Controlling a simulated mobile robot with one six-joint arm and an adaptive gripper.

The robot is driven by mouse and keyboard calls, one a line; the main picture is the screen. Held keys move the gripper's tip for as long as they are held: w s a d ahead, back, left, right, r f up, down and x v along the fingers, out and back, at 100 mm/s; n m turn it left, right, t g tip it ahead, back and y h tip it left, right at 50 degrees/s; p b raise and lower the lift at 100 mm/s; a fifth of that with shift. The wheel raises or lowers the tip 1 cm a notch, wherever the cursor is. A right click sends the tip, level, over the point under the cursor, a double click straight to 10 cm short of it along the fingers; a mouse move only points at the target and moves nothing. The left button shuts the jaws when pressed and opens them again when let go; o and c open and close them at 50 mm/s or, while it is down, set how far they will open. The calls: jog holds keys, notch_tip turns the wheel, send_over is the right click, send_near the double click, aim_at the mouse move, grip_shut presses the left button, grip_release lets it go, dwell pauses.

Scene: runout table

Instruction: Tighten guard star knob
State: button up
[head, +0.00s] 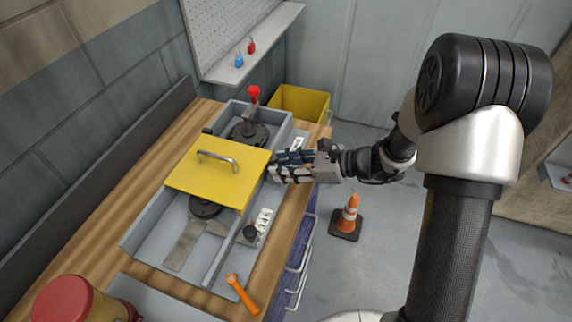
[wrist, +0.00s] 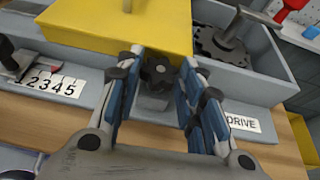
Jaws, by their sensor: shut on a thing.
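The black star knob (wrist: 158,73) is on the front side of the grey housing, just below the yellow guard's edge. My gripper (wrist: 161,62) is shut on the knob, with a blue-padded finger on each side of it. In the head view my gripper (head: 276,168) reaches in from the right to the guard's right edge, and its fingers hide the knob. The yellow guard (head: 200,181) lies flat over the middle of the grey housing (head: 148,236) and has a metal handle (head: 218,158) on top.
A number plate and black knob (head: 250,233) are nearer the front; a DRIVE label (wrist: 243,123) is right of my fingers. A red-tipped lever (head: 253,95) rises behind the guard. A traffic cone (head: 349,216) stands on the floor.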

jog(key=m+t+b, duration=0.1)
jog(key=m+t+h, duration=0.1)
jog(key=t, duration=0.1)
jog(key=shift+s+a+m+b, duration=0.2)
jog(key=shift+s+m+b, duration=0.15)
jog(key=shift+m+b, duration=0.05)
jog(key=shift+m+t+h, duration=0.7)
jog(key=o, duration=1.1)
jog(key=shift+c, duration=0.2)
jog(key=shift+s, duration=0.1)
jog(key=v, duration=1.2)
jog(key=shift+r, duration=0.1)
